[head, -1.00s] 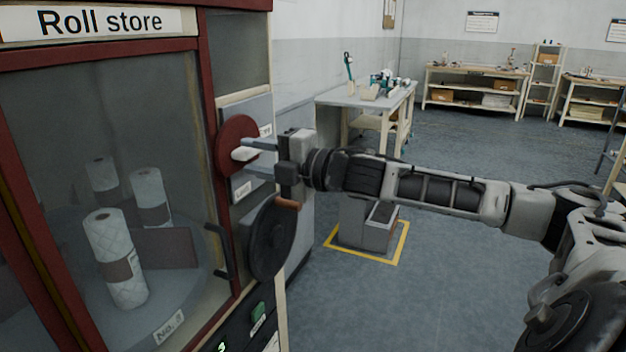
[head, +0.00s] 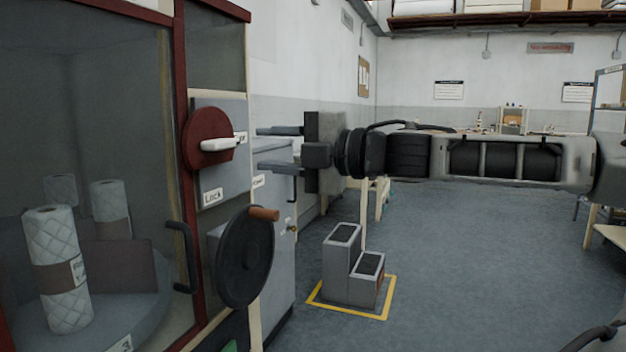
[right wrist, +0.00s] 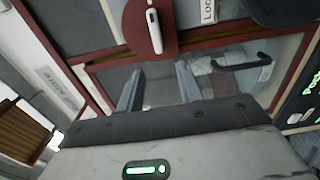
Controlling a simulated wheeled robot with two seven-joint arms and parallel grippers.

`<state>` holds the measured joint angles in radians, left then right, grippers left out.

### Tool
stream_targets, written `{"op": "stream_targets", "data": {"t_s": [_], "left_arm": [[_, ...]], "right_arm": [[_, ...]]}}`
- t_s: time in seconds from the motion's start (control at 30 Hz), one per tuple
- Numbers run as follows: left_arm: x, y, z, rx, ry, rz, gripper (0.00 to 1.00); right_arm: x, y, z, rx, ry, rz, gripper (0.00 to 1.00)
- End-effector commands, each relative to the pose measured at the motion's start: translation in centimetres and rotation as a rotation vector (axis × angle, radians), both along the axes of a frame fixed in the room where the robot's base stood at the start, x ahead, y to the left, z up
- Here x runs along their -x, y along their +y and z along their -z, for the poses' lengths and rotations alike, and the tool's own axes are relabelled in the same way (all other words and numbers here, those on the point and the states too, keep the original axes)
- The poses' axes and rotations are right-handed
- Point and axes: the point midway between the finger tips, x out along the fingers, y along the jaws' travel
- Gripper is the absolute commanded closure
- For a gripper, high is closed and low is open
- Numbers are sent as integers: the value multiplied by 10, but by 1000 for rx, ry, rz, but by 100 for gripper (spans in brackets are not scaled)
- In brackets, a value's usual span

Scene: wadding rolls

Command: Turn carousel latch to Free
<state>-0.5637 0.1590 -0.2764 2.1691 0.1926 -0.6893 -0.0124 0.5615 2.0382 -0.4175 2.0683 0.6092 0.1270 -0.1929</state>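The carousel latch is a red disc (head: 196,128) with a white handle (head: 217,145) on a grey panel of the cabinet. The handle lies about level and points right, at a label (head: 241,137) that is partly covered and not readable. The "Lock" label (head: 212,196) is below the disc. My right gripper (head: 283,150) is open and empty, to the right of the latch and apart from it. In the right wrist view the open fingers (right wrist: 158,88) show below the white handle (right wrist: 154,28), with nothing between them. My left gripper is not in view.
A black handwheel (head: 245,262) with a brown knob sticks out below the latch. A black door handle (head: 182,257) is on the glazed door, with white rolls (head: 58,285) behind it. A grey step (head: 345,275) stands on the floor; open floor lies to the right.

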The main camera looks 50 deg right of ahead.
Motion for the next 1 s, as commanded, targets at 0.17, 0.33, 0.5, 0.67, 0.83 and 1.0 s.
{"op": "stream_targets", "data": {"t_s": [0.17, 0.33, 0.5, 0.67, 0.83, 1.0], "left_arm": [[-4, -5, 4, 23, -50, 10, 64], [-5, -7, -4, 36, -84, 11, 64], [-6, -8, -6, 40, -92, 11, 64], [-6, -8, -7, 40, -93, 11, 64], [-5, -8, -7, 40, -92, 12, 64], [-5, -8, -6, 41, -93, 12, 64]], "right_arm": [[33, -14, 3, 3, -3, 6, 64], [50, -21, 1, 1, -1, 2, 64], [55, -23, 0, -1, 0, 1, 64], [55, -23, 0, -1, 0, 0, 64], [55, -23, 0, -1, 0, 0, 64], [55, -23, 0, -1, 0, 0, 64]]}}
